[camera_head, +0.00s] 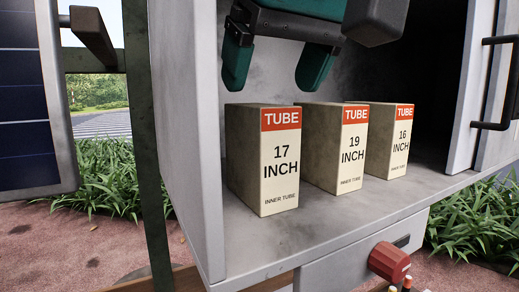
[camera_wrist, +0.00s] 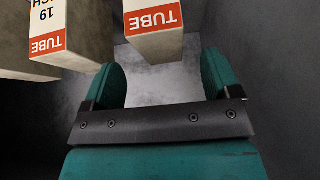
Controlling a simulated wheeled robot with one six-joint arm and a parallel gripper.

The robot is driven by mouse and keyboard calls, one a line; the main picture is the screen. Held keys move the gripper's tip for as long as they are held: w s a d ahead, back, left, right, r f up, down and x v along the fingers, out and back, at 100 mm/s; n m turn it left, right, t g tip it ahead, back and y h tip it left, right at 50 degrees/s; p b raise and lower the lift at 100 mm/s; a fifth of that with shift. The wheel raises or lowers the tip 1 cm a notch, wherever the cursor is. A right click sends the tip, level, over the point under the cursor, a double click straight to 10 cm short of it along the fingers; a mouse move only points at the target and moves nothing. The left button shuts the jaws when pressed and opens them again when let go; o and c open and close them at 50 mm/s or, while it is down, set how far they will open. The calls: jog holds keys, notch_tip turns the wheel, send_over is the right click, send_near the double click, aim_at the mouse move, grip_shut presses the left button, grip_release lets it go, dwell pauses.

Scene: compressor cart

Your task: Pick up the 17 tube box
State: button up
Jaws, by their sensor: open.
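The 17 tube box (camera_head: 278,165) stands upright at the left of a row on the grey shelf, with a red TUBE band at the top of its cream label. My gripper (camera_head: 275,80) hangs above it, fingers open and pointing down, one finger to each side, apart from the box. In the wrist view, my gripper (camera_wrist: 160,78) has nothing between its fingers. A box with a red TUBE band (camera_wrist: 154,20) is just beyond the fingertips; its number is out of frame, but its place beside the 19 box fits the 17 tube box.
The 19 tube box (camera_head: 348,150) stands close to its right, also at left in the wrist view (camera_wrist: 46,42). The 16 tube box (camera_head: 402,142) is further right. The cabinet's left wall (camera_head: 185,130) is beside the 17 box. The shelf (camera_head: 330,222) is clear in front.

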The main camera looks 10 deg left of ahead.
aim_at(259, 105)
jog(key=x, duration=0.2)
jog(key=b+x, duration=0.1)
jog(key=x, duration=0.2)
jog(key=shift+w+a, duration=0.25)
jog(key=shift+w, duration=0.15)
jog(key=shift+c, duration=0.2)
jog(key=c, duration=1.5)
grip_shut()
jog(key=shift+r, duration=0.15)
